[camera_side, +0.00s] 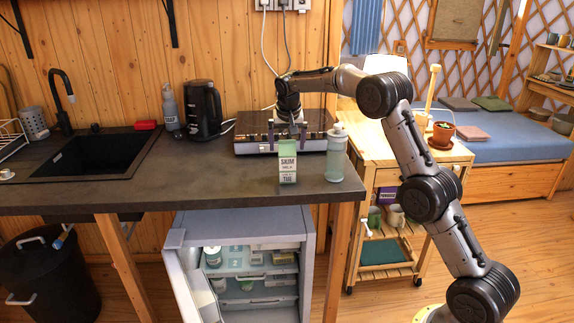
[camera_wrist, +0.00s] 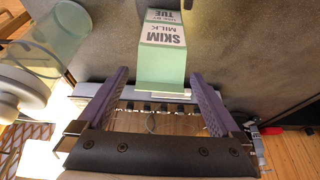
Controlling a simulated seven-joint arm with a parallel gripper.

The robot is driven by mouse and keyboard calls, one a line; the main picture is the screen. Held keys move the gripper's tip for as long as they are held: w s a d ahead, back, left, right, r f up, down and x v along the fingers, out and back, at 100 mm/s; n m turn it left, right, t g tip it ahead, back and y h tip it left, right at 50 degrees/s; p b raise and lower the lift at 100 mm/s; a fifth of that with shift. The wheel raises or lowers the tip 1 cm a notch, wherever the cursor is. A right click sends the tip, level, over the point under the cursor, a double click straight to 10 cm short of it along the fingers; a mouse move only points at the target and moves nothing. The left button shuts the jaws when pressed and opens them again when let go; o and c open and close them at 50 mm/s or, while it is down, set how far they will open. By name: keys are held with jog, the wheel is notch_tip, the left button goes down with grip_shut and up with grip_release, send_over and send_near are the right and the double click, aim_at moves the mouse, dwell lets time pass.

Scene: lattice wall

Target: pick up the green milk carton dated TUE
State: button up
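The green milk carton (camera_side: 288,162) stands upright on the dark counter near its front edge. Its white label reads SKIM MILK and TUE, and the label also shows in the wrist view (camera_wrist: 163,42). My gripper (camera_side: 287,130) is just behind and above the carton in the side view. In the wrist view my gripper (camera_wrist: 157,76) is open, its two purple fingers spread wide, with the carton lying ahead between their tips. Nothing is held between the fingers. Whether a finger touches the carton cannot be told.
A translucent green bottle (camera_side: 336,153) stands close to the right of the carton. A black hob (camera_side: 247,147) lies behind. A kettle (camera_side: 203,110) and sink (camera_side: 92,155) are to the left. An open fridge (camera_side: 184,262) with several containers is below. Counter left of the carton is clear.

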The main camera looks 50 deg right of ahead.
grip_shut()
jog(key=shift+r, duration=0.15)
dwell(0.4)
